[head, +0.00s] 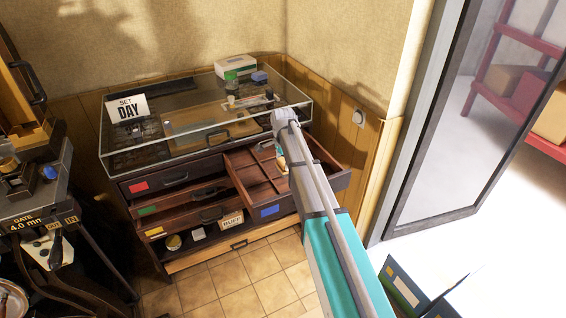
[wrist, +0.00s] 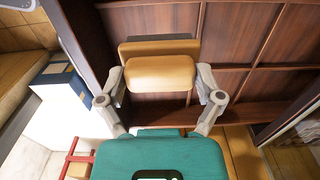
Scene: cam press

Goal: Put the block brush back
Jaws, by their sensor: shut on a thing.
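The block brush (wrist: 160,73) is a tan, rounded block in the middle of the wrist view, with a darker tan strip just beyond it. My gripper (wrist: 162,84) has one grey finger on each side of it and is shut on it. Beyond the block is the dark wooden drawer (wrist: 248,55), split by thin dividers. In the head view the drawer (head: 252,180) stands pulled out at the cabinet's right, with a blue label on its front. My arm comes down over it and hides part of it. Whether the brush touches the drawer floor is hidden.
A glass door (head: 455,120) and a blue box (head: 405,290) stand at right. Tiled floor in front is clear.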

